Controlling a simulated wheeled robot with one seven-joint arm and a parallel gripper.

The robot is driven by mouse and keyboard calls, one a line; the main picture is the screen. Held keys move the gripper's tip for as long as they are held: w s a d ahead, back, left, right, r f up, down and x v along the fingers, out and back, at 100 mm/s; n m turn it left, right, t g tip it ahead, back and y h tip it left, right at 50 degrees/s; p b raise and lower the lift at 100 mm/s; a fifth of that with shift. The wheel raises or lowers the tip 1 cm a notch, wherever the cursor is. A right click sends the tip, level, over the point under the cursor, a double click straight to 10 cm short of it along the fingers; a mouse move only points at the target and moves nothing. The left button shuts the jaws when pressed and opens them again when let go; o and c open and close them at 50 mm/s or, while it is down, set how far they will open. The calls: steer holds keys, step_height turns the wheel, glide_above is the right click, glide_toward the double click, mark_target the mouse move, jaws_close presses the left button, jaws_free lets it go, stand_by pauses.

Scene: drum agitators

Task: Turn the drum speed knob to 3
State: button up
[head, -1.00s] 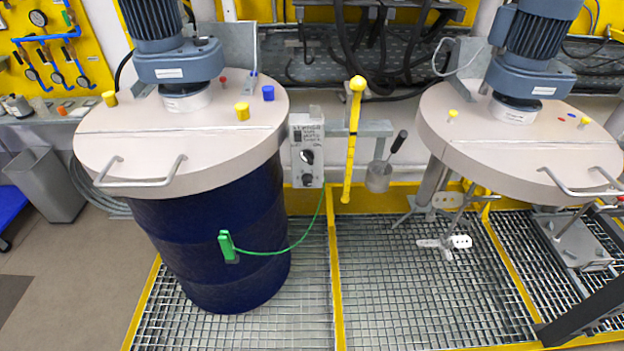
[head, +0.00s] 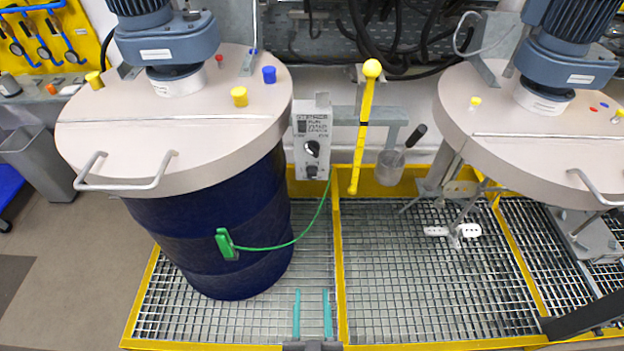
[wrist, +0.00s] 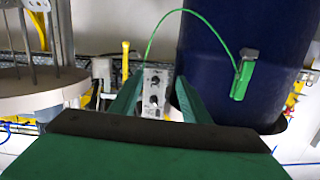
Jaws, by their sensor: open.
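The grey control box (head: 312,142) hangs between the two drum stations, to the right of the blue drum (head: 215,235). It carries a black upper knob (head: 312,148) and a lower black knob (head: 311,171). The scale marks are too small to read. My gripper (head: 311,312) shows at the bottom of the head view, its teal fingers apart and empty, well short of the box. In the wrist view the box (wrist: 154,92) appears between the open green fingers, with both knobs visible; that picture looks upside down.
A yellow lever (head: 364,130) stands just right of the box. A green cable runs from the box to a green clamp (head: 226,244) on the drum. A ladle cup (head: 390,166) hangs further right. The grating (head: 420,275) before the box is clear.

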steer(key=w+r, duration=0.3)
steer(key=w, duration=0.7)
steer(key=m+t, duration=0.1)
steer(key=m, duration=0.1)
glide_toward(312, 177)
steer(key=shift+h, duration=0.4)
steer(key=w, duration=0.8)
steer(key=shift+w+f, duration=0.1)
steer(key=shift+w, duration=0.3)
steer(key=shift+c, duration=0.4)
steer(key=c, duration=1)
